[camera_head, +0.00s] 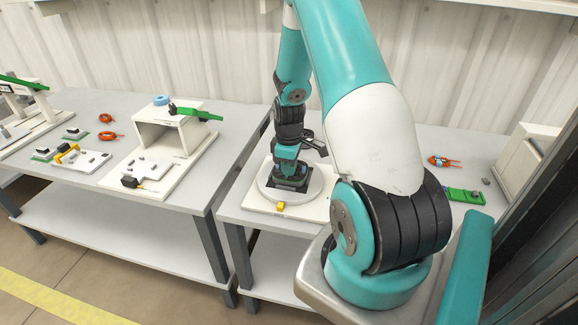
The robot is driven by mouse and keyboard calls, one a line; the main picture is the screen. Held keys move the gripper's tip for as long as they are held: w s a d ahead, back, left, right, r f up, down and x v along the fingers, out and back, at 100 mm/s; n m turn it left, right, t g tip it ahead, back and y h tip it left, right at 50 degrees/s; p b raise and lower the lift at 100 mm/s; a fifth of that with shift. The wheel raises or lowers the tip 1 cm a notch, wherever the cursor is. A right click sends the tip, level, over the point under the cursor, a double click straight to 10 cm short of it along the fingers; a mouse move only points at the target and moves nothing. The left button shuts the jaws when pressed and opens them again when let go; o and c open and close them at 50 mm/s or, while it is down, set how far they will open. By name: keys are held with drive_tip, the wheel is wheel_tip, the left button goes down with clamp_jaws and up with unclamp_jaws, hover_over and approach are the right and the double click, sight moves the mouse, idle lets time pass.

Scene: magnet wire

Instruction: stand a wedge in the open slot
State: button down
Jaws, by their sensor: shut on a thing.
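My gripper (290,184) points down over a round light-grey disc (264,187) on a white base board (252,203). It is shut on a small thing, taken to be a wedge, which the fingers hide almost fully. The fingers are low, at a dark part in the middle of the disc. I cannot tell whether the held thing touches anything. The open slot cannot be made out from here. A small yellow block (281,206) sits at the front of the disc, apart from the gripper.
My arm covers much of the right table. A green part (464,196) and an orange-red tool (443,161) lie on its right side. The left table holds a white box stand (167,140), white boards and two orange rings. A gap separates the tables.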

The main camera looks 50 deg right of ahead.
drive_tip(key=shift+f+b, duration=0.7)
drive_tip(key=shift+f, duration=0.35)
idle(0.4)
drive_tip(key=c, duration=1.1)
unclamp_jaws()
drive_tip(key=shift+c, duration=0.2)
drive_tip(key=shift+r, duration=0.1)
wheel_tip(320, 180, up, 5)
drive_tip(key=p, duration=0.4)
